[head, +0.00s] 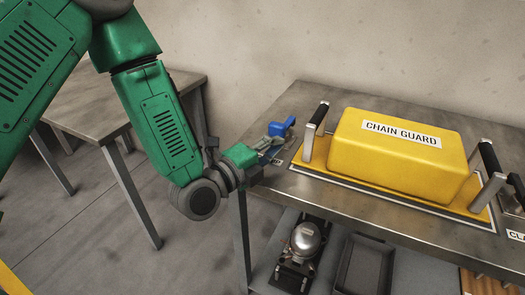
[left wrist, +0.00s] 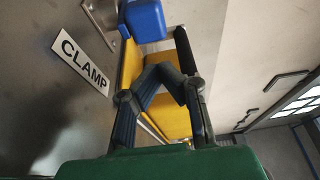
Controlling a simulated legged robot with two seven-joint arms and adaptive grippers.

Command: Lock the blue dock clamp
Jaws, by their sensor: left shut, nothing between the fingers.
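The blue dock clamp (head: 282,127) sits at the left end of the metal table, beside the yellow guard's base. Its blue block also shows at the top of the left wrist view (left wrist: 145,20). My left gripper (head: 274,143) is at the clamp, its fingers shut and empty. In the left wrist view, the fingertips (left wrist: 165,74) come together just below the blue block; I cannot tell whether they touch it. The gripper hides part of the clamp in the head view. A white CLAMP label (left wrist: 85,62) lies on the tabletop beside it. My right gripper is out of view.
The yellow CHAIN GUARD box (head: 400,155), with upright handles at both ends, fills much of the metal table (head: 335,100). A second clamp (head: 514,198) is cut off at the right edge. A compressor (head: 305,240) and a dark tray (head: 362,265) are on the lower shelf. Another table (head: 110,95) stands left.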

